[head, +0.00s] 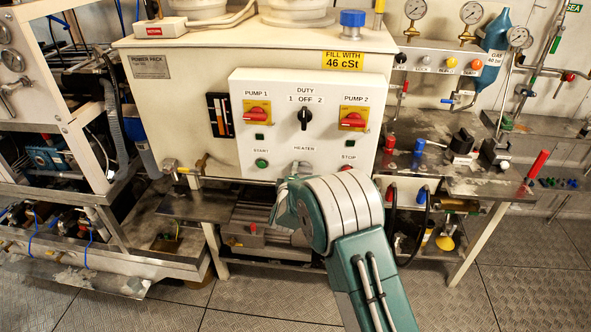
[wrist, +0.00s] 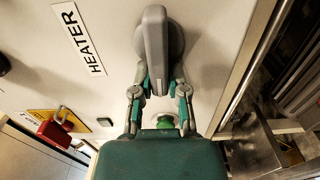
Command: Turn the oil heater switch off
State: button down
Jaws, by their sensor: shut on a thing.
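The oil heater switch (wrist: 154,30) is a grey lever-shaped knob on the white panel in the wrist view. Its lever lies roughly along the picture's vertical, beside the HEATER label (wrist: 78,38). My gripper (wrist: 160,82) is shut on the lever, with one teal and grey finger on each side. The lever's on and off marks cannot be seen.
The PUMP 1 switch (head: 257,112), PUMP 2 switch (head: 353,119) and black DUTY knob (head: 304,118) sit above. The green START button (head: 261,163) is left of my wrist. A bench (head: 460,180) with valves stands right; a rack (head: 100,190) stands left.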

jog(key=shift+s+a+f+n, duration=0.1)
jog(key=shift+a+f+n, duration=0.1)
jog(key=shift+f+n, duration=0.1)
jog(key=c, duration=0.7)
grip_release()
jog(key=shift+o, duration=0.3)
jog(key=shift+a, duration=0.15)
jog(key=shift+r, duration=0.1)
jog(key=shift+s, duration=0.4)
jog(key=s, duration=1.1)
jog(key=shift+a, duration=0.25)
